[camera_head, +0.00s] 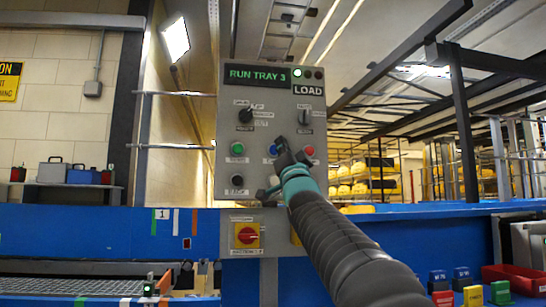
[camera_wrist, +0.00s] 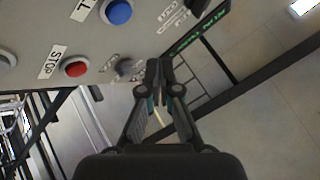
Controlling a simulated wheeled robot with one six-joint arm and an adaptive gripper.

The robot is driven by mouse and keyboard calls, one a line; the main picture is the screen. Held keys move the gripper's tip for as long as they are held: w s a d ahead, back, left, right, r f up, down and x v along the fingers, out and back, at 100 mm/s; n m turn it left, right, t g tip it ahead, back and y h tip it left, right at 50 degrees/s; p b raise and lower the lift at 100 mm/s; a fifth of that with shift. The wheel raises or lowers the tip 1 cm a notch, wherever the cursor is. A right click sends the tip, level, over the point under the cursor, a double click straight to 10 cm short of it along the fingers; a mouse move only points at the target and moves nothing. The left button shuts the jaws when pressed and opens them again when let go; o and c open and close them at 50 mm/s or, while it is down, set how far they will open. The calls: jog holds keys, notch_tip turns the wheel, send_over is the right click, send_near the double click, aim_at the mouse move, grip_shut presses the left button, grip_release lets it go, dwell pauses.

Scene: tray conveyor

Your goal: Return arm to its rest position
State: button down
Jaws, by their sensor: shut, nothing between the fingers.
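My gripper (camera_head: 280,143) is raised in front of the grey control panel (camera_head: 222,125), beside the blue button (camera_head: 272,150) and left of the red button (camera_head: 309,150). The gripper also shows in the wrist view (camera_wrist: 162,66), fingers shut together with nothing between them. There the blue button (camera_wrist: 118,11) and the red button (camera_wrist: 75,69), labelled STOP, lie left of the fingertips. Whether the fingertips touch the panel I cannot tell. The display (camera_head: 257,74) reads RUN TRAY 3, and a green lamp (camera_head: 297,73) is lit above the LOAD label.
A yellow and red switch (camera_head: 247,235) is below the panel. A blue conveyor (camera_head: 80,230) runs at left. At lower right are several small coloured blocks (camera_head: 472,296) and a red tray (camera_head: 520,275). Dark beams (camera_head: 465,130) stand behind on the right.

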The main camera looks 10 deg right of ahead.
jog(key=shift+f, duration=0.1)
jog(key=s+f+n+g+h+p, duration=0.1)
jog(key=s+f+g, duration=0.3)
jog(key=f, duration=0.5)
jog(key=s+d+f+g+h+p, duration=0.1)
jog(key=s+f+g, duration=0.3)
jog(key=f, duration=0.5)
jog(key=s+f+n+g+h+p, duration=0.1)
jog(key=s+f+g, duration=0.35)
jog(key=f, duration=0.55)
jog(key=s+a+f+n+g+p, duration=0.1)
jog(key=s+f+n+g, duration=0.3)
jog(key=s+f, duration=2.2)
jog(key=f+g, duration=0.2)
jog(key=g, duration=0.3)
jog(key=shift+p, duration=0.35)
jog(key=shift+a+r, duration=0.1)
